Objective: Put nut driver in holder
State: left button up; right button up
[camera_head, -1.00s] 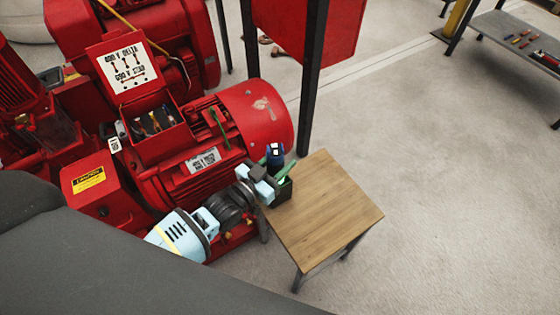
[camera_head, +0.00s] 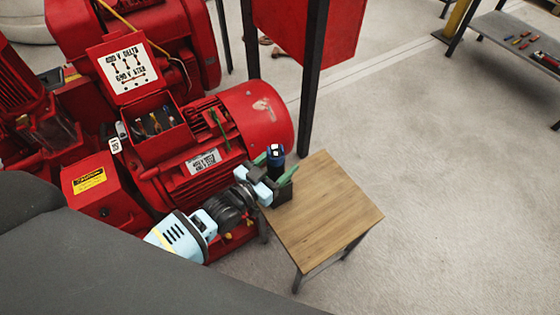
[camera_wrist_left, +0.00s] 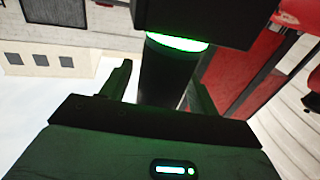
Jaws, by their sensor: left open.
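The nut driver (camera_head: 275,154), dark with a blue top, stands upright at the near-left corner of the small wooden table. My left gripper (camera_head: 275,166) is around it, with one green finger on each side. The left wrist view shows the gripper's fingers (camera_wrist_left: 160,90) spread apart, with a dark cylinder (camera_wrist_left: 162,80) between them and gaps beside it. A bright green-lit rim shows below a black block at the top of that view. A dark block (camera_head: 284,193) at the table corner may be the holder, but the gripper hides much of this spot. My right gripper is not in view.
The wooden table (camera_head: 325,215) is otherwise clear. A red motor and pump set (camera_head: 190,150) stands close on the left. A dark post (camera_head: 313,85) rises behind the table. A grey bench (camera_head: 515,40) with small tools is at the far right. Floor on the right is free.

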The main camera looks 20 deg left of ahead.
pick_arm(q)
jog(key=v, duration=1.1)
jog(key=shift+s+p, duration=0.25)
jog(key=shift+p, duration=0.05)
jog(key=shift+a, duration=0.15)
jog(key=s+f+n+g+y, duration=0.1)
jog(key=s+f+g, duration=0.2)
jog(key=s, duration=0.8)
jog(key=s+f+n+g+y, duration=0.1)
jog(key=s+f, duration=0.4)
jog(key=s, duration=0.5)
jog(key=s+f+n+g+y, duration=0.1)
jog(key=s+f+g+y, duration=0.2)
jog(key=s+g, duration=0.3)
jog(key=s, duration=0.5)
jog(key=shift+s+f, duration=0.35)
jog(key=shift+f, duration=0.05)
